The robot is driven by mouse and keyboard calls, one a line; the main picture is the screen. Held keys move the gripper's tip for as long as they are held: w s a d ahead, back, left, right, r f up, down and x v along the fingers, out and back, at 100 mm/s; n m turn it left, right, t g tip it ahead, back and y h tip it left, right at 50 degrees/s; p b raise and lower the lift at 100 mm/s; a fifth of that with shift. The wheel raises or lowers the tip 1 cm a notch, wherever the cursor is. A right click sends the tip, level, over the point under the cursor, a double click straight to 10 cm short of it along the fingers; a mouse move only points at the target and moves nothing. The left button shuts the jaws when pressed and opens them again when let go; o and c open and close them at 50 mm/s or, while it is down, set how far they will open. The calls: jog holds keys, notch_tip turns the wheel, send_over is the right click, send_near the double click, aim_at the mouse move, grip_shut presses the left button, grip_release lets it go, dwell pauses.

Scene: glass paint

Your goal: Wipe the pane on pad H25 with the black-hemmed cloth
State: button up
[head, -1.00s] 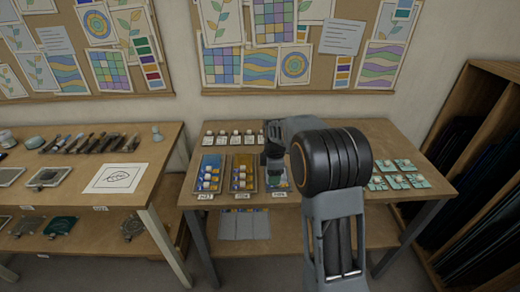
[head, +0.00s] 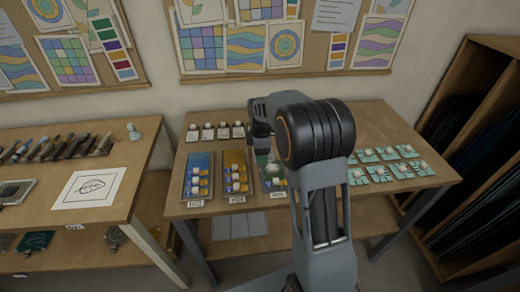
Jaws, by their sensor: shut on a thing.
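My gripper (head: 265,153) points down over the third tray (head: 275,187) from the left on the right-hand table. Its fingertips are small and partly hidden by my arm. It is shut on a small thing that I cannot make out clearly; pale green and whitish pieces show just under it. The trays carry small labels on their front edges, too blurred to read surely, so I cannot tell which place is H25. Neither a black hem nor the pane can be told apart here.
A blue tray (head: 189,187) and an amber tray (head: 227,188) hold small blocks. Several small white-topped jars (head: 223,131) stand behind. Teal squares with pale pieces (head: 391,168) lie in rows at right. The left table (head: 140,165) holds a leaf drawing (head: 88,187). A wooden rack (head: 478,85) stands at right.

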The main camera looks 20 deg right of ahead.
aim_at(278, 167)
notch_tip(278, 167, down, 6)
jog(key=b, duration=0.4)
jog(key=shift+s+d, duration=0.25)
jog(key=shift+d, duration=0.85)
jog(key=shift+s+d, duration=0.2)
jog(key=shift+d, duration=0.85)
jog(key=shift+s+d, duration=0.25)
jog(key=shift+d, duration=0.85)
jog(key=shift+w+a, duration=0.2)
jog(key=shift+a, duration=0.85)
jog(key=shift+w+a, duration=0.25)
jog(key=shift+a, duration=0.85)
jog(key=shift+w+a, duration=0.2)
jog(key=shift+a, duration=0.85)
jog(key=shift+w+a+r+p, duration=0.1)
jog(key=shift+r+p, duration=0.35)
jog(key=shift+r, duration=0.15)
jog(key=shift+w+a+r+p, duration=0.1)
jog(key=shift+r+p, duration=0.3)
jog(key=shift+r, duration=0.15)
jog(key=shift+s+d+r+p, duration=0.1)
jog(key=shift+s+r+p, duration=0.1)
jog(key=shift+r+p, duration=1.9)
jog(key=shift+r, duration=0.8)
